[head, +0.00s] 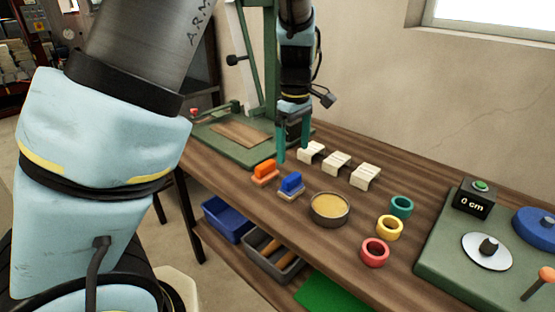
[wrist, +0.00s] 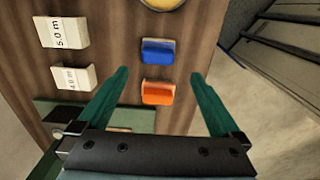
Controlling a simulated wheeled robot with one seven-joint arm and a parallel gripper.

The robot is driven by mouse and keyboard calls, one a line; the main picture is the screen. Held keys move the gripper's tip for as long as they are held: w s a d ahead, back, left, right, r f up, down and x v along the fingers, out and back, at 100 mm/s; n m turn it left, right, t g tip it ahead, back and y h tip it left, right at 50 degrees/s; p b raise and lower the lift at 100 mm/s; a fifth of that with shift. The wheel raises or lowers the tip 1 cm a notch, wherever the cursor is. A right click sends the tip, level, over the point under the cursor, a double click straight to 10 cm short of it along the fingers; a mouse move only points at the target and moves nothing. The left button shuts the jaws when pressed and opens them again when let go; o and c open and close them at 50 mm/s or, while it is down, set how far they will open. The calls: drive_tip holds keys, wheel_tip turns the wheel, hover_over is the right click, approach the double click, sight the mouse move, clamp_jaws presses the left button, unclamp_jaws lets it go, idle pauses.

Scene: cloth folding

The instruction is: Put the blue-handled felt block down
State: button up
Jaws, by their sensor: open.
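The blue-handled felt block (head: 291,187) stands on the wooden table, handle up, with a pale base. It also shows in the wrist view (wrist: 158,51), beyond my fingertips and between their lines. The orange-handled block (head: 265,172) stands beside it; in the wrist view the orange block (wrist: 158,93) lies between my two fingers. My gripper (head: 293,155) is open and empty, above and behind the blocks in the head view. In the wrist view its green fingers (wrist: 158,75) are wide apart. Neither finger visibly touches a block.
A round tan-filled dish (head: 330,208) stands right of the blue block. Several white labelled blocks (head: 336,162) stand behind. Teal, yellow and red rings (head: 389,227) lie further right. A green board (head: 225,152) is at the left. Bins (head: 228,218) sit below the table.

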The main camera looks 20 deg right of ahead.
drive_tip(key=s+a+m, duration=0.2)
drive_tip(key=a+m, duration=0.1)
drive_tip(key=a, duration=1.2)
drive_tip(key=s+a+m+t, duration=0.1)
drive_tip(key=a+m, duration=0.3)
drive_tip(key=a, duration=1.1)
drive_tip(key=shift+s+a+r+t, duration=0.3)
drive_tip(key=shift+s+r, duration=0.1)
drive_tip(key=shift+s, duration=0.35)
drive_tip(key=shift+d, duration=0.1)
